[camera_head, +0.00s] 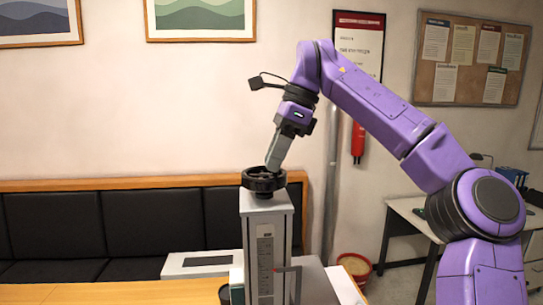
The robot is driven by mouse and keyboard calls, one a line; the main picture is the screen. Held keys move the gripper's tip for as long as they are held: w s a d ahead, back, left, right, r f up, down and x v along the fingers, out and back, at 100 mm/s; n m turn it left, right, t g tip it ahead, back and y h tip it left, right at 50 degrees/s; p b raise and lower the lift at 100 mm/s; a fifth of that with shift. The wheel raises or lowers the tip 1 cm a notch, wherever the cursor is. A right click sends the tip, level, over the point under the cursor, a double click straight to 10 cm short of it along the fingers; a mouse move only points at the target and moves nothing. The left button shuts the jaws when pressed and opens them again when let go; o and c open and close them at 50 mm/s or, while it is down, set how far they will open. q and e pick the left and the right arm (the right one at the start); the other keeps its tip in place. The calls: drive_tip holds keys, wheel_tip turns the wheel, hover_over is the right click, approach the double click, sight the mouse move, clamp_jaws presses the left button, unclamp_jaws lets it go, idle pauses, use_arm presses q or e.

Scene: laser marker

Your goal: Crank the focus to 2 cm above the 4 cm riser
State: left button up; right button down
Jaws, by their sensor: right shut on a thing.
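The laser marker's grey column (266,250) stands upright in the lower middle of the head view, with a scale strip on its front and a small red pointer (287,269) beside the strip. A black handwheel (264,180) sits on top of the column. My right gripper (272,170) reaches down from the upper right and is shut at the wheel, its fingertips at the wheel's top. The fingertips are partly hidden there. The scale marks are too small to read. The riser cannot be made out. My left gripper is not in view.
A wooden table (120,292) spans the lower left, with a black padded bench (130,225) behind it. A white box with a dark panel (197,264) stands left of the column. At the right are a white desk (408,212) and a red bin (355,266).

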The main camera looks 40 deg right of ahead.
drive_tip(key=n, duration=0.1)
drive_tip(key=n+g, duration=0.1)
drive_tip(key=d+n, duration=0.1)
drive_tip(key=n, duration=0.1)
drive_tip(key=shift+w+g, duration=0.25)
drive_tip(key=shift+g, duration=0.05)
drive_tip(key=shift+w+d+n+g+y, duration=0.1)
drive_tip(key=shift+d+n+g+y, duration=0.15)
drive_tip(key=shift+n, duration=0.65)
drive_tip(key=shift+f, duration=0.1)
drive_tip(key=c, duration=1.2)
unclamp_jaws()
drive_tip(key=shift+o, duration=1)
drive_tip(key=shift+w, duration=0.2)
drive_tip(key=shift+s, duration=0.1)
